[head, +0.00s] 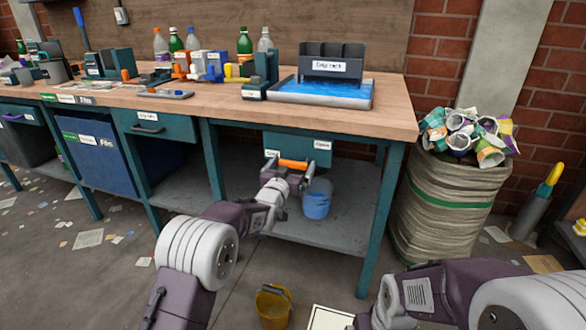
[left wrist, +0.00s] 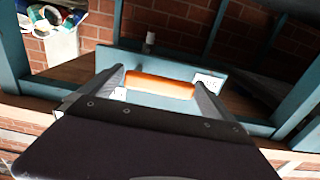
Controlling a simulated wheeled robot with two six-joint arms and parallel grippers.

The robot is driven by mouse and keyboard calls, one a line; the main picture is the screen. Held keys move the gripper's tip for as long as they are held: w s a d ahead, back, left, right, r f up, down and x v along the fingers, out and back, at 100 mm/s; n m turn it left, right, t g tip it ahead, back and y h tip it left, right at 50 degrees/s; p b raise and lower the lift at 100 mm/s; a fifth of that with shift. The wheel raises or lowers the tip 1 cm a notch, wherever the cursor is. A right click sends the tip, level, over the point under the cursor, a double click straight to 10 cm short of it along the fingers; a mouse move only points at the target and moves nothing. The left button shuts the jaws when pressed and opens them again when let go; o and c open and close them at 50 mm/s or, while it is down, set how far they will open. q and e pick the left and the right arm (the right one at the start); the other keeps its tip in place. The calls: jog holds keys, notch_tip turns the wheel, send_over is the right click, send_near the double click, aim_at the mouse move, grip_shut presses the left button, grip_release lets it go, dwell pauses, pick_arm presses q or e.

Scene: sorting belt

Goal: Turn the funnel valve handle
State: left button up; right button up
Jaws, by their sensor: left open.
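An orange handle (head: 294,164) sits low on the front of a teal box (head: 297,143) hung under the workbench; the box carries small white labels. In the left wrist view the orange handle (left wrist: 160,86) is a bar lying crosswise, slightly tilted. My left gripper (head: 290,170) is open at the handle, and in the left wrist view its two fingers (left wrist: 162,90) stand at either end of the bar. I cannot tell whether they touch it. No funnel shape is clear in either view. My right arm shows at the lower right, but its gripper is out of view.
A blue bucket (head: 317,203) stands on the lower shelf (head: 250,218) below the box. A yellow bucket (head: 272,306) is on the floor. A full sack of cans (head: 440,215) stands right of the bench. Bottles, tools and a blue tray (head: 320,96) occupy the benchtop (head: 225,112).

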pick_arm(q)
jog(key=c, duration=1.9)
jog(key=shift+r, duration=0.1)
jog(key=m, duration=0.2)
jog(key=r+m+p, duration=0.1)
jog(key=shift+d+r+m, duration=0.1)
jog(key=shift+d+m, duration=0.1)
jog(key=shift+m, duration=0.2)
jog(key=shift+s+d+r+m+p, duration=0.1)
jog(key=shift+r+m+p, duration=0.1)
jog(key=shift+m, duration=0.4)
jog(key=shift+w+d+r+m+p, duration=0.1)
jog(key=shift+m+p, duration=0.15)
jog(key=shift+m, duration=0.35)
jog(key=shift+s+d+r+m+p, duration=0.1)
jog(key=shift+m+p, duration=0.1)
jog(key=shift+m, duration=0.4)
